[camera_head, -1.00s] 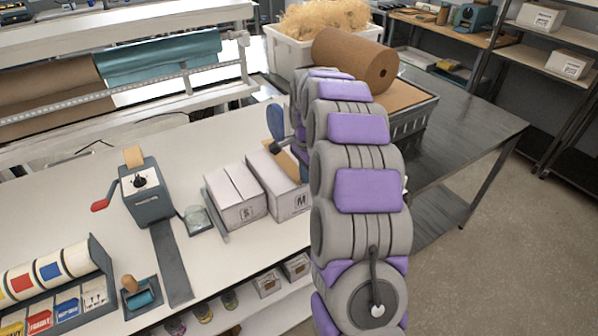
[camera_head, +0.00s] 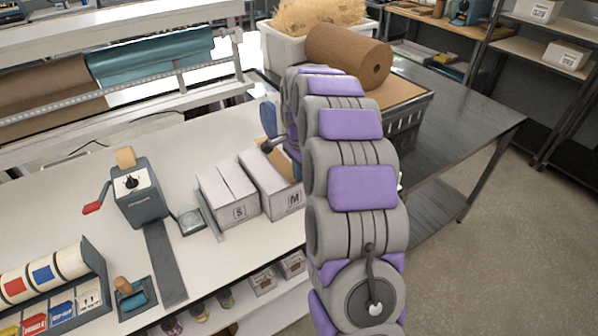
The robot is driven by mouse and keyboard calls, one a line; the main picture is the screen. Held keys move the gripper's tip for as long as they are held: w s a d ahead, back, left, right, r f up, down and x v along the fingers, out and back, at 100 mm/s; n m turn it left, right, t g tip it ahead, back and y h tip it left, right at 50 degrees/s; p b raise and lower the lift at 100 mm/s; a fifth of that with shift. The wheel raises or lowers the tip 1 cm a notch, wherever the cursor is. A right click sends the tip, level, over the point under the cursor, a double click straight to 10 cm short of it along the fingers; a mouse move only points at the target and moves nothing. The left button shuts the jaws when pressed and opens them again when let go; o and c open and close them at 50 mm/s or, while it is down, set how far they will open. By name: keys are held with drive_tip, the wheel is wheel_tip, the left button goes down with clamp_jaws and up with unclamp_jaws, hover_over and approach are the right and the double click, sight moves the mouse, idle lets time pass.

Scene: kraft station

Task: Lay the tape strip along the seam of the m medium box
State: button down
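The M medium box (camera_head: 266,187) is a white closed carton with an M on its front, standing on the white bench against the left side of my arm. A tan strip (camera_head: 284,163), which looks like the tape, shows at the box's top right, partly hidden by my arm. I cannot tell whether it touches the box top or lies along the seam. My gripper (camera_head: 267,145) is at the far top end of the box, with a blue paddle-like part upright above it. Its fingertips are mostly hidden, so its opening and hold are unclear.
A white S box (camera_head: 228,195) stands just left of the M box. A tape dispenser (camera_head: 139,195) with a red-handled crank is further left. Label rolls (camera_head: 45,275) are at the front left.

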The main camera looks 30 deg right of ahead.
drive_tip(key=shift+a+r, duration=0.1)
drive_tip(key=shift+a, duration=1.3)
drive_tip(key=shift+d+f, duration=0.2)
drive_tip(key=shift+d, duration=0.4)
drive_tip(key=shift+d+f, duration=0.2)
drive_tip(key=shift+d, duration=0.35)
drive_tip(key=shift+a+r, duration=0.1)
drive_tip(key=shift+a, duration=0.55)
drive_tip(key=c, duration=1.6)
unclamp_jaws()
drive_tip(key=shift+a, duration=0.3)
drive_tip(key=shift+c, duration=0.2)
drive_tip(key=o, duration=0.3)
drive_tip(key=shift+d, duration=0.25)
drive_tip(key=shift+o, duration=0.2)
drive_tip(key=shift+d, duration=0.6)
drive_tip(key=shift+a+r, duration=0.45)
drive_tip(key=shift+a, duration=0.05)
drive_tip(key=shift+a+r+p, duration=0.2)
drive_tip(key=shift+r+p, duration=0.15)
drive_tip(key=shift+r, duration=0.15)
drive_tip(key=shift+d+r+p, duration=0.25)
drive_tip(key=shift+d+r, duration=0.05)
drive_tip(key=shift+r, duration=0.25)
drive_tip(key=shift+d+r+p, duration=0.2)
drive_tip(key=shift+d+r, duration=0.05)
drive_tip(key=shift+r, duration=0.45)
drive_tip(key=shift+a, duration=0.4)
drive_tip(key=shift+d+r, duration=0.1)
